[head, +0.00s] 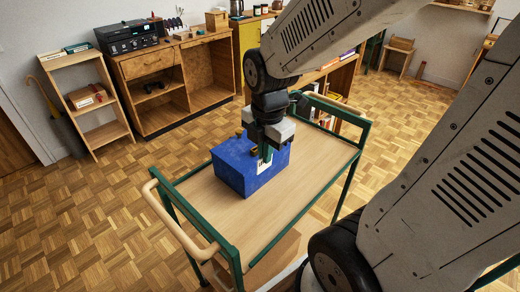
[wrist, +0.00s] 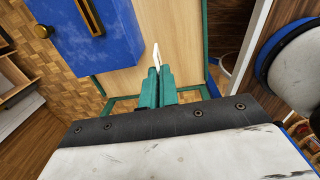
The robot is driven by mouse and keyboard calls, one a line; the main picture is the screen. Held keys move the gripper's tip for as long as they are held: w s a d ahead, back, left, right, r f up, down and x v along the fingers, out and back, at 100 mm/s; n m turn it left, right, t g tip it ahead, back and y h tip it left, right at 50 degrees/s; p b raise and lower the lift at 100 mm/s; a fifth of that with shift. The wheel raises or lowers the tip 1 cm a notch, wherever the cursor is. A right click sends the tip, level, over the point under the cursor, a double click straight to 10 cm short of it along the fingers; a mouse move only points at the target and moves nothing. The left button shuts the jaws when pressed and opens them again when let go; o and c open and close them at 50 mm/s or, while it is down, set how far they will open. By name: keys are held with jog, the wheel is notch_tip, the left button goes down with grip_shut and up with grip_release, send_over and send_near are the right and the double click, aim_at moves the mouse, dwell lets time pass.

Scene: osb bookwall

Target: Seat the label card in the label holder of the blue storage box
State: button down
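The blue storage box (head: 232,173) stands on the wooden top of a green-framed cart in the head view. It also fills the upper left of the wrist view (wrist: 108,45). There its brass label holder (wrist: 88,14) shows as a long bar, cut off by the top edge. The white label card (wrist: 156,54) sticks out from between the green fingers of my gripper (wrist: 158,76), which are shut on it. In the wrist view the card is to the right of the box, apart from the holder. In the head view the card (head: 264,167) shows below my gripper (head: 266,153), in front of the box.
The cart top (head: 290,193) is otherwise bare. A wooden handle (head: 180,222) and green rails edge the cart. A brass knob (wrist: 43,31) juts from the box. A shelf (head: 88,100) and a workbench (head: 170,85) stand against the back wall, apart from the cart.

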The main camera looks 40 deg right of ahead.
jog(key=shift+g, duration=0.4)
jog(key=w+d, duration=0.2)
jog(key=w, duration=0.1)
jog(key=w+d, duration=0.2)
jog(key=w, duration=0.2)
jog(key=w+d, duration=0.2)
jog(key=w, duration=0.2)
jog(key=shift+d+f, duration=0.15)
jog(key=shift+f, duration=0.15)
jog(key=shift+w+f, duration=0.1)
jog(key=shift+w, duration=0.15)
notch_tip(320, 180, down, 3)
jog(key=shift+f, duration=0.2)
jog(key=c, duration=1.7)
grip_release()
jog(key=shift+r, duration=0.15)
